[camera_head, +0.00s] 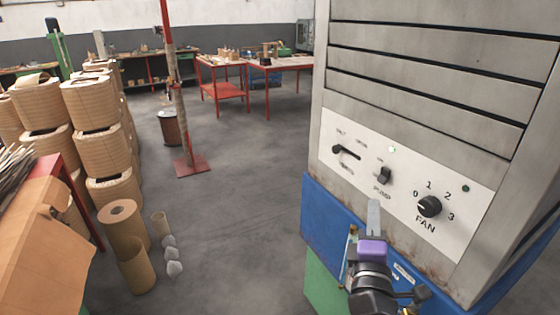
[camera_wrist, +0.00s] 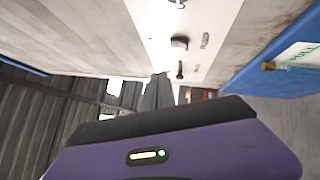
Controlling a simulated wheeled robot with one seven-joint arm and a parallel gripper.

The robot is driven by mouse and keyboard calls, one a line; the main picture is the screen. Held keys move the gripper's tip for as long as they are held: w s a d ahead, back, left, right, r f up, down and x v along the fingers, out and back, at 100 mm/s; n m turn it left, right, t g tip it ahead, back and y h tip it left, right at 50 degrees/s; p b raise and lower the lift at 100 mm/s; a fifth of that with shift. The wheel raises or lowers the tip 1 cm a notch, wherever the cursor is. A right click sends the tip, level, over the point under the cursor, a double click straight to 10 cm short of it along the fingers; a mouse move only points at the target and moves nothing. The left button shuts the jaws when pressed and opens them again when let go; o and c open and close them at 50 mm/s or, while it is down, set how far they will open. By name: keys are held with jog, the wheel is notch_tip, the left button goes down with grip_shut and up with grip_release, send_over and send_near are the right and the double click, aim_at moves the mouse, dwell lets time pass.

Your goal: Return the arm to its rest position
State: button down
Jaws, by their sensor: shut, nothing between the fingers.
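My gripper (camera_head: 373,205) is shut and empty, raised in front of the grey machine cabinet (camera_head: 430,60). Its fingertips are just below the white control panel (camera_head: 400,170) in the head view; I cannot tell the exact gap. The wrist view shows my gripper (camera_wrist: 162,90) with dark fingers together and a purple body. The panel carries a lever switch (camera_head: 346,152), a pump switch (camera_head: 384,175) and a round fan knob (camera_head: 429,206) marked 0 to 3. The panel also shows in the wrist view (camera_wrist: 195,45), tilted.
The cabinet's blue base (camera_head: 325,215) lies close below and beside my arm. Stacked coils (camera_head: 92,105) and cardboard tubes (camera_head: 138,270) stand at the left. A red post (camera_head: 170,60) and red tables (camera_head: 225,90) are farther back. The grey floor (camera_head: 240,200) between is clear.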

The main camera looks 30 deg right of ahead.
jog(key=s+a+f+m+t+y, duration=0.25)
jog(key=s+a+y, duration=0.2)
jog(key=a, duration=0.25)
jog(key=s+a+f+m+t+y, duration=0.1)
jog(key=s+a+f+m+y, duration=0.25)
jog(key=a+y, duration=0.2)
jog(key=s+a+f+m+g+y, duration=0.1)
jog(key=s+a+f+m, duration=0.1)
jog(key=s, duration=0.5)
jog(key=s+a+f+m+g+y, duration=0.1)
jog(key=s+a+f+m, duration=0.1)
jog(key=s, duration=0.6)
jog(key=s+a+f+m+g+y, duration=0.1)
jog(key=s+a+f+m+g, duration=0.1)
jog(key=s, duration=0.6)
jog(key=shift+a+f+y, duration=0.4)
jog(key=shift+f, duration=0.1)
